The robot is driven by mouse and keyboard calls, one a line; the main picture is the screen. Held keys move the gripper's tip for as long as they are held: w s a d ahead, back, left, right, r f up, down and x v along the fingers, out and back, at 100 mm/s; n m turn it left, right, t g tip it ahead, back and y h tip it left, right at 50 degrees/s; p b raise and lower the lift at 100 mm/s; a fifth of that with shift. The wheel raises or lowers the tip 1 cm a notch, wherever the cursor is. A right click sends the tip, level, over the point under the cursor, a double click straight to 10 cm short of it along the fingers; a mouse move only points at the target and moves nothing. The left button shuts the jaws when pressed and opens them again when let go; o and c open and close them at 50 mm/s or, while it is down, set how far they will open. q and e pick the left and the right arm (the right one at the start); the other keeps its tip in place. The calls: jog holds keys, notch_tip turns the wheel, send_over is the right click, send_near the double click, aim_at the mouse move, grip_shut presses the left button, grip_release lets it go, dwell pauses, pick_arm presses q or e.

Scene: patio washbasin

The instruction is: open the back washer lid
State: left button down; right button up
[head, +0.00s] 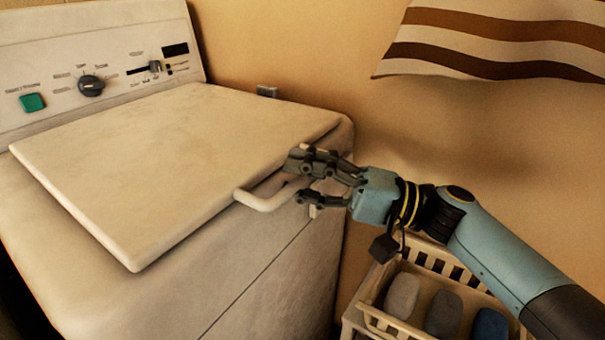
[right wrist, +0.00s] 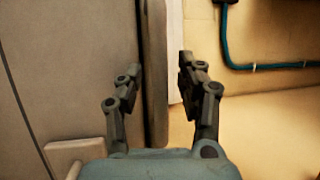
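The washer (head: 250,265) stands at the left in the head view, and its pale lid (head: 170,150) lies flat on top, looking shut. A pale bar handle (head: 262,201) sticks out from the lid's front edge. My right gripper (head: 297,180) is at the right end of this handle, close to the lid's front right edge. Its fingers are apart. In the right wrist view, the lid's edge (right wrist: 155,70) shows between the open fingers in the picture; contact cannot be told. My left gripper is not in view.
The control panel (head: 110,62) with a knob and green button rises behind the lid. A crate (head: 372,317) with several rolled cloths stands at lower right, below my right arm. A striped cloth (head: 500,40) hangs at upper right. A blue-green hose (right wrist: 228,45) runs along the wall.

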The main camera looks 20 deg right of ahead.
grip_shut()
dwell(0.3)
jog(key=shift+r, duration=0.1)
